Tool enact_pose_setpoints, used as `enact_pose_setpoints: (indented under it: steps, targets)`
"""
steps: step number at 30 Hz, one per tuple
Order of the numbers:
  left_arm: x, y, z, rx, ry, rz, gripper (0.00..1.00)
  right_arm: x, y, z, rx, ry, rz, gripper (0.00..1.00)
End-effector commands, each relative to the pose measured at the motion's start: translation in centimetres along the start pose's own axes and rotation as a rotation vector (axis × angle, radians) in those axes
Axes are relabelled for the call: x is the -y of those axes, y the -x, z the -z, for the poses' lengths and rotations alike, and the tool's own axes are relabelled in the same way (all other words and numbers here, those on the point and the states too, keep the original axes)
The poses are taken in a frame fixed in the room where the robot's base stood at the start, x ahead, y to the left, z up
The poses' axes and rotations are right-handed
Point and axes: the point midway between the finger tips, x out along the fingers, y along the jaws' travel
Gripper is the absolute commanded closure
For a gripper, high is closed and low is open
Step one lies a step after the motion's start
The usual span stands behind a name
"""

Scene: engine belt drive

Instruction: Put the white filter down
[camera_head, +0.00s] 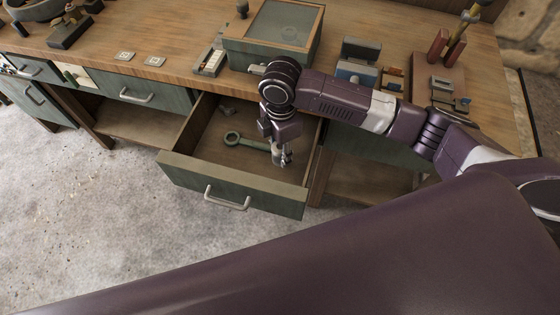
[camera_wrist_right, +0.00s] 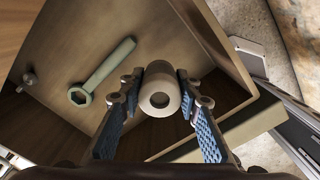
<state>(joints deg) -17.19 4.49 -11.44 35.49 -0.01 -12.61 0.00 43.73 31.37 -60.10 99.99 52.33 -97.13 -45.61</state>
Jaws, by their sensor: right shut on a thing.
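My right gripper (camera_head: 283,156) points down into an open drawer (camera_head: 225,186) under the workbench. In the right wrist view my gripper (camera_wrist_right: 160,88) is shut on the white filter (camera_wrist_right: 160,76), a pale cylinder with a dark round hole in its end, held between the two blue-padded fingers. In the head view the filter is too small and covered to make out clearly. I cannot tell whether it touches the drawer floor. My left gripper is in neither view.
A green wrench (camera_head: 245,142) lies in the drawer beside my gripper; it also shows in the wrist view (camera_wrist_right: 103,72). A small metal part (camera_wrist_right: 28,80) lies farther off in the drawer. A green box with a glass lid (camera_head: 283,24) stands on the workbench (camera_head: 185,45) above.

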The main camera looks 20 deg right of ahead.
Motion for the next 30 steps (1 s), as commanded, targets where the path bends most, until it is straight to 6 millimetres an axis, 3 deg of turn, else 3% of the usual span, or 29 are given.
enact_pose_setpoints:
  steps: [16,28,29,30]
  targets:
    - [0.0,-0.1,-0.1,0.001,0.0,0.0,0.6,0.0,-6.2,0.0,-0.001,-0.001,-0.001,1.0]
    - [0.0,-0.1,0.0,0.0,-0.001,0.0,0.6,0.0,-6.8,0.0,0.0,-0.001,-0.001,1.0]
    - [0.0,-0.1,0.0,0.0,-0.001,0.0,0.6,0.0,-6.7,0.0,0.0,-0.001,-0.001,0.66]
    - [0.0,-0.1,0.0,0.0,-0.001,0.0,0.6,0.0,-6.7,0.0,0.0,-0.001,-0.001,0.62]
